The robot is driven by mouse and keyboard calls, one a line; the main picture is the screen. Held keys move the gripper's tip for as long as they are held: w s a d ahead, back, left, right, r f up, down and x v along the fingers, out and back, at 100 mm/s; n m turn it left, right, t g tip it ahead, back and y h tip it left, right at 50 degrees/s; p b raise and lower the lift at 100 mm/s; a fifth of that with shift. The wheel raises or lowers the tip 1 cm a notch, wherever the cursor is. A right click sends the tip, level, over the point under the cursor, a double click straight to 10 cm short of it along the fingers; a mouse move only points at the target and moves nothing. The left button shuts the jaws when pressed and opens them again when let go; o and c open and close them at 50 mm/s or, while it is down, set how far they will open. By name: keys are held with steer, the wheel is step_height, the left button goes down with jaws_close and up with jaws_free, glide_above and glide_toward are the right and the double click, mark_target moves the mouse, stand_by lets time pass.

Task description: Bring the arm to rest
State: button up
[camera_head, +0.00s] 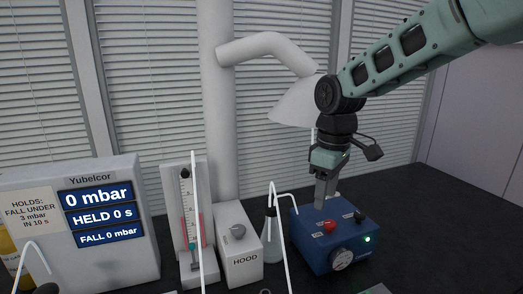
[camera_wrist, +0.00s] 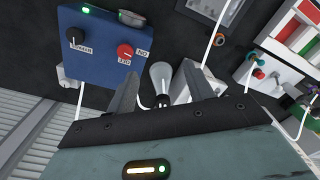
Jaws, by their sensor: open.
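My arm reaches in from the upper right in the head view. My gripper (camera_head: 322,200) points down at the blue box (camera_head: 345,240), close above its back left part; I cannot tell whether it touches. The blue box has a red knob (camera_head: 329,226), a black knob, a dial and a lit green light. In the wrist view my gripper (camera_wrist: 158,88) is open, its two fingers apart with nothing gripped. The blue box (camera_wrist: 98,75) lies to their upper left there, with the red knob (camera_wrist: 124,50) and black knob (camera_wrist: 77,36) in sight.
A flask (camera_head: 272,245) with white tubes stands left of the blue box. A HOOD box (camera_head: 239,255), a flow tube panel (camera_head: 187,225) and the Yubelcor display (camera_head: 100,225), reading 0 mbar, stand further left. A white hood (camera_head: 296,104) hangs beside my arm. Dark bench at right is clear.

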steer(key=s+a+f+m, duration=0.1)
steer(key=s+f, duration=0.1)
steer(key=s, duration=1.2)
steer(key=s+a+f+m, duration=0.1)
steer(key=s+f, duration=0.2)
steer(key=s, duration=1.1)
steer(key=shift+s+m, duration=0.35)
steer(key=shift+m, duration=0.05)
